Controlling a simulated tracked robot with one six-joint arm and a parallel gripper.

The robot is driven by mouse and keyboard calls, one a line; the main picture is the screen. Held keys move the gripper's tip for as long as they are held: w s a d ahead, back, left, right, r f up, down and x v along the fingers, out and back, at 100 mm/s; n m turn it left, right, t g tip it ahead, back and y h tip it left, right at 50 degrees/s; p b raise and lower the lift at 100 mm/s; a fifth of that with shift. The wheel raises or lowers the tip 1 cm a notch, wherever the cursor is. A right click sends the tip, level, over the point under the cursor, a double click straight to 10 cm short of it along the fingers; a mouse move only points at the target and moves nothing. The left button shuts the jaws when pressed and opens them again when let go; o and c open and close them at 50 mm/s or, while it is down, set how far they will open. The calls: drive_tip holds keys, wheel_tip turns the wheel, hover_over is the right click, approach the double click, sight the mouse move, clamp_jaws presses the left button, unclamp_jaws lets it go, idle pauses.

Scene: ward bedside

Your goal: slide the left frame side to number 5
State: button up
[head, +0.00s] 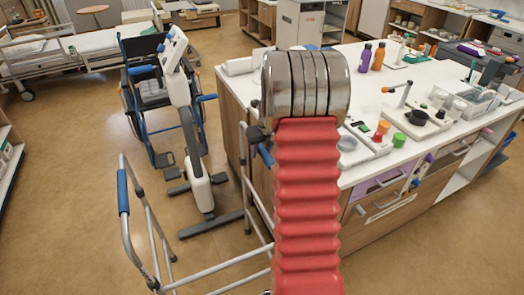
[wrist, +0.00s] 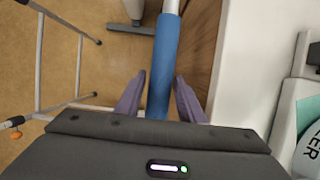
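A grey metal walking frame stands on the floor. In the head view its blue left grip (head: 122,190) is clear of my arm, and another blue grip (head: 266,155) shows beside my red arm sleeve. In the wrist view a blue grip (wrist: 162,65) runs between the two purple fingers of my gripper (wrist: 160,95). The fingers stand apart on either side of it, with a narrow gap at the left finger; contact on the right is unclear. My arm hides the gripper in the head view. No numbers on the frame are readable.
A white-topped counter (head: 235,88) with bottles and trays stands close to the right of the frame. The floor (head: 65,200) left of the frame is clear.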

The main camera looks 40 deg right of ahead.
drive_tip(key=o, duration=0.4)
drive_tip(key=shift+v, duration=3.5)
